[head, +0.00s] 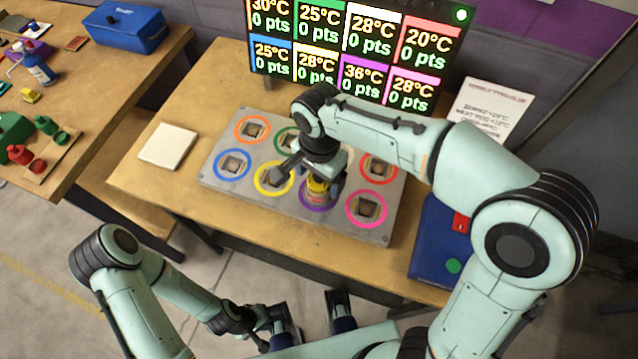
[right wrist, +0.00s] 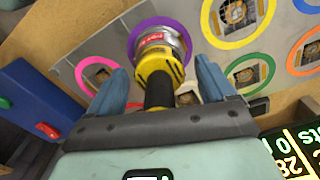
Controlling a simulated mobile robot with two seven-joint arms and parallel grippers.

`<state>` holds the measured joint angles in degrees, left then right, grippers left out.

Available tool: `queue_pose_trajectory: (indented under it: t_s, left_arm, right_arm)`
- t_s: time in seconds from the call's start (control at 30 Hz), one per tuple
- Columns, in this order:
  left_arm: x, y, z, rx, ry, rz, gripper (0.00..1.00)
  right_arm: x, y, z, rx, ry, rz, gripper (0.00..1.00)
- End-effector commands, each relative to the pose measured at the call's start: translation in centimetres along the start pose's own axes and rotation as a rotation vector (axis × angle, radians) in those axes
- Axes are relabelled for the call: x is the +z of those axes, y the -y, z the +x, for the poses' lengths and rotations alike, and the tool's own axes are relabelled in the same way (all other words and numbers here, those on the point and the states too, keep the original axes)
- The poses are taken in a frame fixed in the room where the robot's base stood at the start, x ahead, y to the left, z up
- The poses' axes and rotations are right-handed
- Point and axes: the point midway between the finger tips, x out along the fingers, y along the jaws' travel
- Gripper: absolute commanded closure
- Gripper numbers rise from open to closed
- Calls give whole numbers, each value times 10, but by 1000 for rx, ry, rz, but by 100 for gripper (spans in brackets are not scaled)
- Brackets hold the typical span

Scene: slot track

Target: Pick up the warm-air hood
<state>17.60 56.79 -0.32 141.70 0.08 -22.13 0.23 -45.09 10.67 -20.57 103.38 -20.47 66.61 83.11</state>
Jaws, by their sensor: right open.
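The warm-air hood (right wrist: 158,62) has a silver end with a red label, a yellow body and a black handle. In the right wrist view it stands at the purple ring (right wrist: 185,38). In the head view a bit of the hood (head: 318,190) shows on the purple ring, mostly hidden by my right gripper (head: 322,180). In the right wrist view my right gripper (right wrist: 160,82) is open, with its blue fingers on either side of the hood and gaps showing. My left gripper (head: 313,315) is low at the front, off the table, open and empty.
The grey plate (head: 225,180) carries several coloured rings with square sockets. A screen (head: 360,55) stands behind it. A white pad (head: 167,146) lies left, and a blue box (head: 437,238) with a red switch is right. A side table (head: 90,120) holds tools and bottles.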

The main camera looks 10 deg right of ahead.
Motion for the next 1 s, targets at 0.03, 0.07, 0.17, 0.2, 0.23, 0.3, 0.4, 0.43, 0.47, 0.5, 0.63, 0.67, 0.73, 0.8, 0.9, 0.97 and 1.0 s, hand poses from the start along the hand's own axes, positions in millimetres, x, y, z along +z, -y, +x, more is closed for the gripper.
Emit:
queue_pose_trajectory:
  t_s: [0.03,0.07,0.17,0.2,0.23,0.3,0.4,0.43,0.47,0.5,0.63,0.67,0.73,0.8,0.9,0.97,1.0]
  left_arm:
    - [0,0,0,0,0,0,100]
    - [0,0,0,0,0,0,100]
    - [0,0,0,0,0,0,100]
    - [0,0,0,0,0,0,100]
    - [0,0,0,0,0,0,100]
    - [0,0,0,0,0,0,100]
    - [0,0,0,0,0,0,100]
    - [0,0,0,0,0,0,100]
    - [0,0,0,0,0,0,100]
    - [0,0,0,0,0,0,100]
    - [0,0,-1,0,0,0,100]
    - [0,0,-1,0,0,0,100]
    - [0,-1,-2,0,-1,0,100]
    - [0,-1,-4,0,-1,0,100]
    - [0,-2,-7,0,-1,1,100]
    - [0,-4,-10,1,-2,1,100]
    - [0,-4,-12,1,-3,1,100]
  right_arm:
    - [0,0,0,0,0,0,17]
    - [0,0,0,0,0,0,17]
    - [0,0,0,0,0,0,49]
    - [0,0,-1,0,0,0,62]
    - [0,0,-1,0,0,0,72]
    - [0,0,-1,0,0,0,95]
    - [0,0,-2,-2,0,0,100]
    - [0,0,-2,-2,0,0,100]
    - [0,0,-2,-2,0,0,100]
    - [0,0,-2,-2,0,0,100]
    - [0,1,-4,-3,0,0,100]
    - [0,1,-6,-3,0,0,100]
    - [0,1,-11,-5,-1,0,100]
    - [0,1,-19,-5,-1,0,100]
    - [0,1,-36,-6,-1,0,100]
    - [0,2,-49,-8,-1,0,100]
    - [0,2,-60,-8,-1,0,100]
